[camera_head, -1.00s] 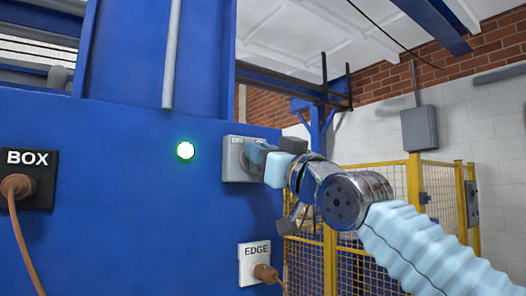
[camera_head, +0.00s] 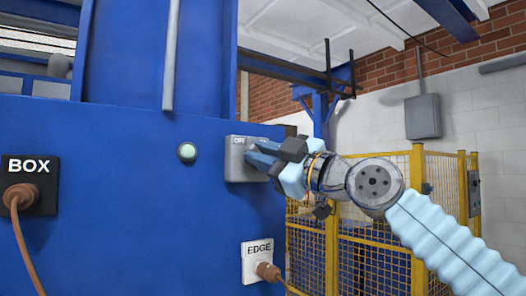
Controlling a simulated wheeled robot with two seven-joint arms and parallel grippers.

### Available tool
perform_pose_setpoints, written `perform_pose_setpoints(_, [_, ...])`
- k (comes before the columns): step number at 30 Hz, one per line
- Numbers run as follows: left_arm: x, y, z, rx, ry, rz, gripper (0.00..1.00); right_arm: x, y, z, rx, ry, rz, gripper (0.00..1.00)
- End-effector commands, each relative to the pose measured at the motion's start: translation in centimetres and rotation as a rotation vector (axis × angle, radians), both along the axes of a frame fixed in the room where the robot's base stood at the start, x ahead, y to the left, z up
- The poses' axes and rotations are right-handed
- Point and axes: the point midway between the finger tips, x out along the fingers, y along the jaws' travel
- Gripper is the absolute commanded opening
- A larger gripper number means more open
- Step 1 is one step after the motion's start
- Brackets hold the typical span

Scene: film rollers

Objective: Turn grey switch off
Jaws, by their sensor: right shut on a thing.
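The grey switch (camera_head: 237,168) is a square plate on the blue machine panel, with lettering on its top edge that looks like "OFF". My right gripper (camera_head: 258,156) is at the right side of the switch, shut on its knob, which the fingers mostly hide. A round indicator light (camera_head: 187,152) left of the switch is dull and unlit. My left gripper is not in view.
A black BOX socket (camera_head: 42,168) with a brown plug and cable is at the left. A white EDGE socket (camera_head: 253,249) with a brown plug is below the switch. A yellow mesh fence (camera_head: 333,215) stands behind my right arm.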

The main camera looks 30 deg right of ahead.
Motion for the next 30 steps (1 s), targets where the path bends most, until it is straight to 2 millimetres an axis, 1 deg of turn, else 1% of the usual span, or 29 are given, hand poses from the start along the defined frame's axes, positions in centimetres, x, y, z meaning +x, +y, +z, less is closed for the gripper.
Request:
perform_pose_setpoints(15, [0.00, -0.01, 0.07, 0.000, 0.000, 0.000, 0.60, 0.06, 0.10, -0.23, -0.022, 0.003, 0.001, 0.00])
perform_pose_setpoints(16, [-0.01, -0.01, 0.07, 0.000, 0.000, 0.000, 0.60, 0.06, 0.10, -0.23, -0.022, 0.003, 0.001, 0.22])
perform_pose_setpoints(20, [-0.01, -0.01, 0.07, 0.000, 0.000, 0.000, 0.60, 0.05, 0.08, -0.18, -0.022, 0.002, 0.001, 0.42])
perform_pose_setpoints(21, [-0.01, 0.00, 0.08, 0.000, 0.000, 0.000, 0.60, 0.04, 0.07, -0.16, -0.021, 0.001, 0.000, 0.45])
perform_pose_setpoints(30, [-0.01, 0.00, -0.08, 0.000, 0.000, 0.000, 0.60, -0.23, -0.10, -0.21, -0.018, -0.001, -0.001, 0.45])
